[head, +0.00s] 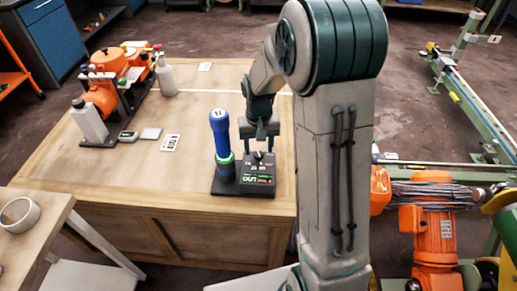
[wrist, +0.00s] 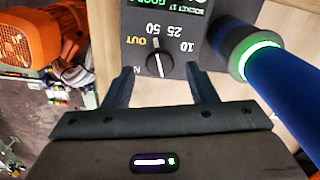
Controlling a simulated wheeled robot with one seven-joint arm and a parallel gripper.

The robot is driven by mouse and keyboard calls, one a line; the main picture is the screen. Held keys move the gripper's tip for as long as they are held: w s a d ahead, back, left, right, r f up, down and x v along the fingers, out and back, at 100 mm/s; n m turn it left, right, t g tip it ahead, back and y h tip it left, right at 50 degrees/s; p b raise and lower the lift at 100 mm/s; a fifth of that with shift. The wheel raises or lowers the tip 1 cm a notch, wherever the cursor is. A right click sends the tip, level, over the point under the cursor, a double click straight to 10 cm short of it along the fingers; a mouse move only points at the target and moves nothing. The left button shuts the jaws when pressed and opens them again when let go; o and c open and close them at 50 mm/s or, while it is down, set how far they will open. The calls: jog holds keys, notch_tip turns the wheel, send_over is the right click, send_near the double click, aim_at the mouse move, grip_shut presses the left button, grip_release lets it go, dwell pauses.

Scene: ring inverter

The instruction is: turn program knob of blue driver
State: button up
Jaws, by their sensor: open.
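The blue driver (head: 220,135) stands upright with a green glowing ring, on a dark base beside a dark control box (head: 244,186). In the wrist view its blue body (wrist: 285,85) is at the right. The program knob (wrist: 158,63) is round and black, with a white pointer line aimed up, between the OUT and 50 marks. The knob is small in the head view (head: 259,156). My gripper (head: 259,147) is over the box, open and empty. In the wrist view my gripper (wrist: 160,69) has one finger on each side of the knob; contact is not visible.
The wooden table (head: 190,115) has clear space left of the driver. An orange machine (head: 105,95), a grey bottle (head: 165,75), a white bottle (head: 88,122) and small cards are at its left. Orange motors (head: 435,235) stand off the table at the right.

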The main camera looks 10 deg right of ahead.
aim_at(259, 155)
notch_tip(259, 155, up, 12)
jog(key=shift+p, duration=0.35)
jog(key=s+r+n+t+p, duration=0.1)
jog(key=s+r+p, duration=0.3)
jog(key=s, duration=1.6)
jog(key=shift+r+t+p, duration=0.4)
jog(key=shift+r+t, duration=0.5)
jog(key=shift+r, duration=0.55)
jog(key=shift+s+d, duration=0.1)
jog(key=shift+d, duration=0.05)
